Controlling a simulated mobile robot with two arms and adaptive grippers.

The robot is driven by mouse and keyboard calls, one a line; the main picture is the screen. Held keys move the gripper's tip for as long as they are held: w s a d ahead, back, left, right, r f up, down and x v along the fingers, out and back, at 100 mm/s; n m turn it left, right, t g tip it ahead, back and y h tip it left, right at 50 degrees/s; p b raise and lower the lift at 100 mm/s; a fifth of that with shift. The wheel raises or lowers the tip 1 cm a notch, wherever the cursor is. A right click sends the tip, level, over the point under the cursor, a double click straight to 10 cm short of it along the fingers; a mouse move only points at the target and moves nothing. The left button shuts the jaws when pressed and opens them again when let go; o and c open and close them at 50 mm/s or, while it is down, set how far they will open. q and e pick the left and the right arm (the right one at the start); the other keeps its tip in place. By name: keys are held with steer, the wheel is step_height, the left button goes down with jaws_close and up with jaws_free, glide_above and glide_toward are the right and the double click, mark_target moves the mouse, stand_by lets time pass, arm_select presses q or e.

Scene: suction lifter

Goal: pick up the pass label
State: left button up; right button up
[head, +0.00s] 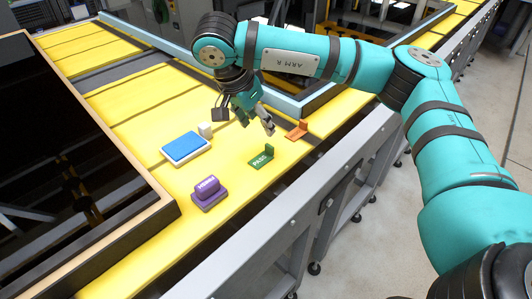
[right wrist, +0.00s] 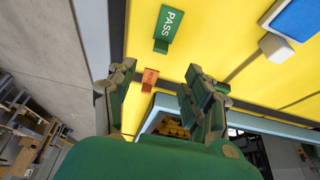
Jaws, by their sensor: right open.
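The pass label (head: 262,157) is a small green L-shaped piece with white "PASS" lettering. It lies on the yellow table top, near the table's front edge. My right gripper (head: 257,124) is above the table, behind the label and apart from it. In the right wrist view the pass label (right wrist: 167,30) is at the top, beyond the open, empty fingers (right wrist: 157,74). My left gripper is not in view.
An orange label (head: 297,130) stands right of the pass label and shows between the fingers in the right wrist view. A purple stamp (head: 208,193), a blue pad (head: 185,148) and a white block (head: 205,130) are to the left. A dark framed panel (head: 75,165) fills the far left.

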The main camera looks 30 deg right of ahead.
mark_target(269, 146)
steer(key=x, duration=0.4)
steer(key=shift+d+p, duration=0.1)
steer(key=shift+p, duration=0.25)
steer(key=shift+d+f, duration=0.1)
steer(key=shift+f, duration=0.35)
steer(key=p+x, duration=0.2)
steer(key=x, duration=0.3)
steer(key=shift+a+f, duration=0.1)
steer(key=shift+a, duration=0.15)
steer(key=shift+c, duration=0.5)
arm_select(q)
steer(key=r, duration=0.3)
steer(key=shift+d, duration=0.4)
arm_select(e)
steer(key=c, duration=0.7)
